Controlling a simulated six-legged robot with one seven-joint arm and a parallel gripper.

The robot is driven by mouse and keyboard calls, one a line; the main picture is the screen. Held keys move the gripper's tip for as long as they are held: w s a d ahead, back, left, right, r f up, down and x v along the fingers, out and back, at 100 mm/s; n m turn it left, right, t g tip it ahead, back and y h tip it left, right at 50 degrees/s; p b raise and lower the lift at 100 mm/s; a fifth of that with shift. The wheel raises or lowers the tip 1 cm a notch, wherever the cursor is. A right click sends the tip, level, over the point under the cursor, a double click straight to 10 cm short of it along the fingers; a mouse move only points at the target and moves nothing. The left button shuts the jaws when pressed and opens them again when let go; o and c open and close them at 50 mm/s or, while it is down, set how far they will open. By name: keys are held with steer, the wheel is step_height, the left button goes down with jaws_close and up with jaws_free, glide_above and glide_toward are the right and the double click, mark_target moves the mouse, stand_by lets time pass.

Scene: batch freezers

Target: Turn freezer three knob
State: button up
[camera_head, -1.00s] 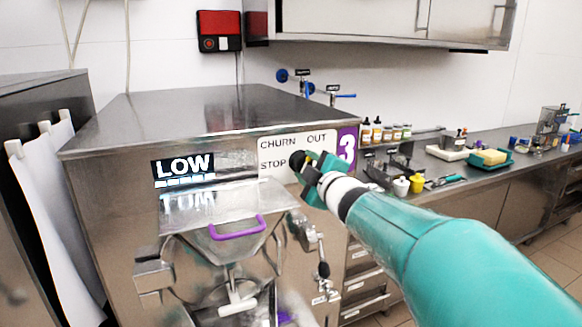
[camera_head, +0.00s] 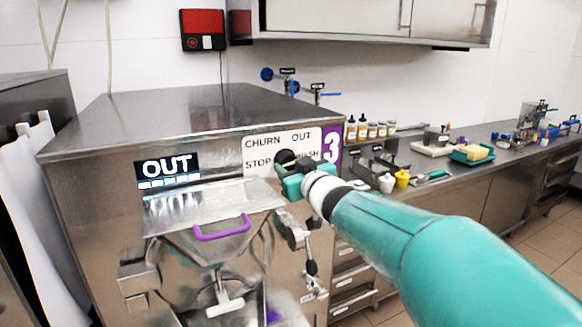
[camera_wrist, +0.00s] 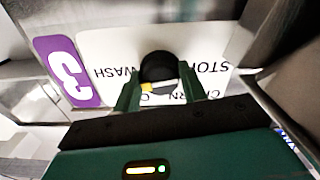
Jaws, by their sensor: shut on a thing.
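Freezer three (camera_head: 90,180) is a steel machine with a purple "3" label (camera_head: 331,149) at the right of its front. Its white dial plate (camera_head: 262,142) reads CHURN, OUT, STOP and WASH. The black knob (camera_head: 285,157) sits in the middle of the plate; it also shows in the wrist view (camera_wrist: 158,67). My gripper (camera_head: 292,176) is shut on the knob, a green finger on each side of it in the wrist view (camera_wrist: 146,92). A yellow mark shows below the knob there. The display (camera_head: 167,168) reads OUT.
A hopper with a purple handle (camera_head: 222,228) and a spout stand below the display. A counter (camera_head: 510,160) with bottles, white and yellow cups and a sponge tray runs right. A red box (camera_head: 203,30) hangs on the wall.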

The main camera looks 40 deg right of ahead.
steer(key=shift+w+a+r+m, duration=0.1)
steer(key=shift+r+m, duration=0.1)
steer(key=shift+m, duration=0.6)
steer(key=o, duration=1)
steer(key=shift+w+f, duration=0.1)
steer(key=shift+w, duration=0.1)
steer(key=shift+c, duration=0.2)
steer(key=v, duration=1.4)
steer(key=shift+s, duration=0.2)
